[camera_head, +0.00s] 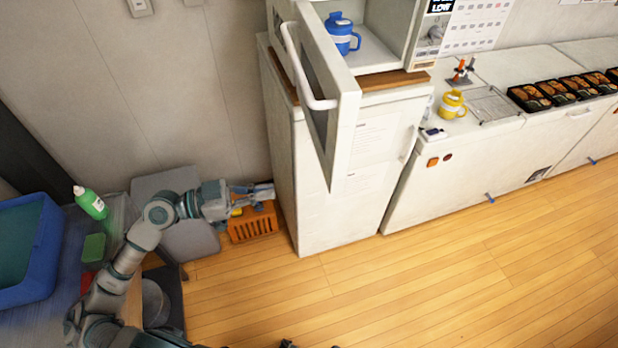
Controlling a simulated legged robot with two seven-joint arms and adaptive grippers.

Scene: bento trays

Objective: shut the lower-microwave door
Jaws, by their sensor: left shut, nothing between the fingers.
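The lower microwave (398,60) stands on a white cabinet, and its door (345,120) is wide open, swung out toward me. The door has a white curved handle (296,65) on its left face and a dark window. A blue mug (341,34) is inside on the microwave floor. My left gripper (264,192) is shut and empty. In the picture it is low and left of the door, beside the white cabinet and over an orange basket. It appears clear of the door. My right gripper is not clearly visible.
The white cabinet (320,215) stands under the microwave. An orange basket (252,224) is on the floor at its left. A blue bin (50,262) and green bottle (90,203) are at left. A counter with a yellow mug (453,106) is at right. The wooden floor in front is clear.

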